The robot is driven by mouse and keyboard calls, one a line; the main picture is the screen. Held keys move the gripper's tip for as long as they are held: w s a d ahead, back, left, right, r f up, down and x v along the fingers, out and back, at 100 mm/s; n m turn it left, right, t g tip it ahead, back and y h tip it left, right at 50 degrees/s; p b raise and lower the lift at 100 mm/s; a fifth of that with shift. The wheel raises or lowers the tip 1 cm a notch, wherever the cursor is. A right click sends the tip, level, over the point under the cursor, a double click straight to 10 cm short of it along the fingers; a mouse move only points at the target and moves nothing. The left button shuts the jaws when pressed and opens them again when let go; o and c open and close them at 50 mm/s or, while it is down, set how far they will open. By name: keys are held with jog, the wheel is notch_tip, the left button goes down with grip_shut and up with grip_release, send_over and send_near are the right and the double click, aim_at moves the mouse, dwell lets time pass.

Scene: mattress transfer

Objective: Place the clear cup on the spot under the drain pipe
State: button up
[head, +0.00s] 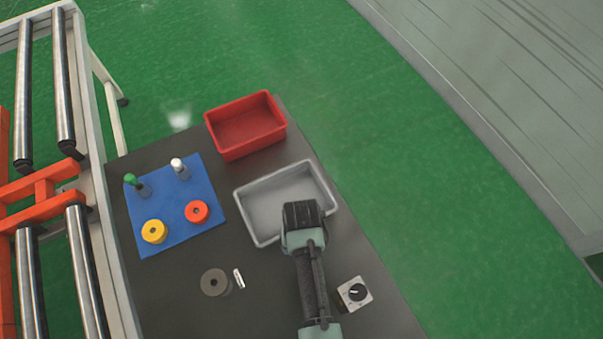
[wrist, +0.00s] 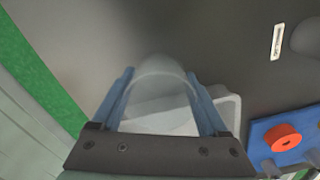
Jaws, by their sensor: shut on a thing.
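My gripper (wrist: 162,100) is shut on a clear cup (wrist: 160,78), which shows between its two fingers in the wrist view. The cup is see-through, and the grey tray and dark table show through and behind it. In the head view my gripper (head: 303,212) hangs over the front right part of the grey tray (head: 243,218), and the cup is hidden there. I cannot make out a drain pipe in either view. A grey-brown disc with a dark centre (head: 215,282) lies on the table left of my arm; I cannot tell whether it is the spot.
The dark table (head: 180,300) also holds a red bin (head: 245,125), a blue mat (head: 165,205) with yellow and red rings and two pegs, a small white piece (head: 239,278) and a knob block (head: 355,293). A roller conveyor (head: 75,140) borders the left.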

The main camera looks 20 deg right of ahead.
jog(key=shift+f, duration=0.7)
jog(key=shift+f, duration=0.15)
jog(key=o, duration=1.2)
jog(key=shift+o, duration=0.2)
notch_tip(320, 180, up, 12)
jog(key=shift+r, duration=0.2)
